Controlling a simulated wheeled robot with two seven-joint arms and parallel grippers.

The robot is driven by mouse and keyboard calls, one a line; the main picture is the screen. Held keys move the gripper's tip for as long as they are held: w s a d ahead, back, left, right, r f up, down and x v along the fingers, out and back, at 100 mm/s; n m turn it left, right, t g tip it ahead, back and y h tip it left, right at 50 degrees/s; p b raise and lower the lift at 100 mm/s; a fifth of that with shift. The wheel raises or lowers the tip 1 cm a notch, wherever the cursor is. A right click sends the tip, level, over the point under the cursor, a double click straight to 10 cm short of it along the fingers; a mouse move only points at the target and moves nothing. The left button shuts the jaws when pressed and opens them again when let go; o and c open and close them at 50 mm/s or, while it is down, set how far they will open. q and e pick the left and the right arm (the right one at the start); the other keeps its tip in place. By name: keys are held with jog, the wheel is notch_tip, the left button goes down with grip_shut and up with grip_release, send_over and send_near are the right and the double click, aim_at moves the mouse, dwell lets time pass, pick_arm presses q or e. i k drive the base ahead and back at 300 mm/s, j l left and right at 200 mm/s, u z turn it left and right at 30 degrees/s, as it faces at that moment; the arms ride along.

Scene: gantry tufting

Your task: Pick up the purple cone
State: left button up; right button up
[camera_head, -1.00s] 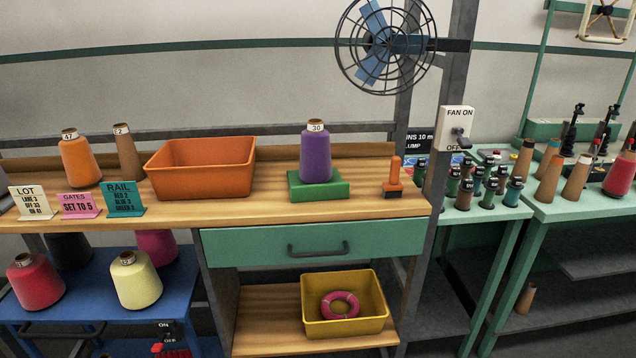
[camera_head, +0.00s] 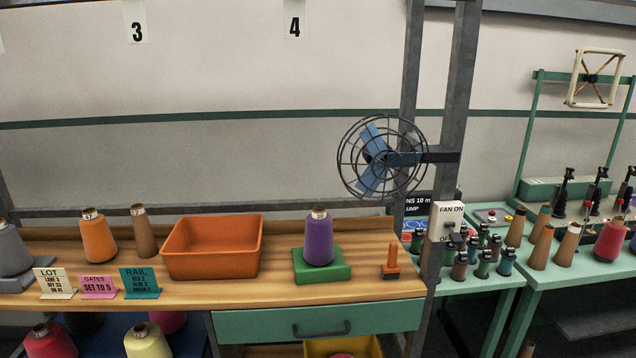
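The purple cone (camera_head: 319,240) stands upright on a green block (camera_head: 322,266) on the wooden bench top (camera_head: 300,292). A white label shows near its top. It is right of the orange bin and left of a small orange-handled tool. Nothing touches it from above. Neither of my grippers is in view.
An orange bin (camera_head: 212,247) stands left of the cone. An orange cone (camera_head: 98,238), a brown cone (camera_head: 144,232) and a grey cone (camera_head: 12,252) are farther left, behind small signs (camera_head: 98,286). The orange-handled tool (camera_head: 391,262), a grey post (camera_head: 455,130) and a caged fan (camera_head: 382,158) are at right.

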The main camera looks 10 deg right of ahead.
aim_at(319, 250)
jog(key=i+l+u, duration=0.15)
jog(key=u, duration=0.2)
jog(key=i+l+u, duration=0.1)
jog(key=l+u, duration=0.6)
jog(key=i+l, duration=0.05)
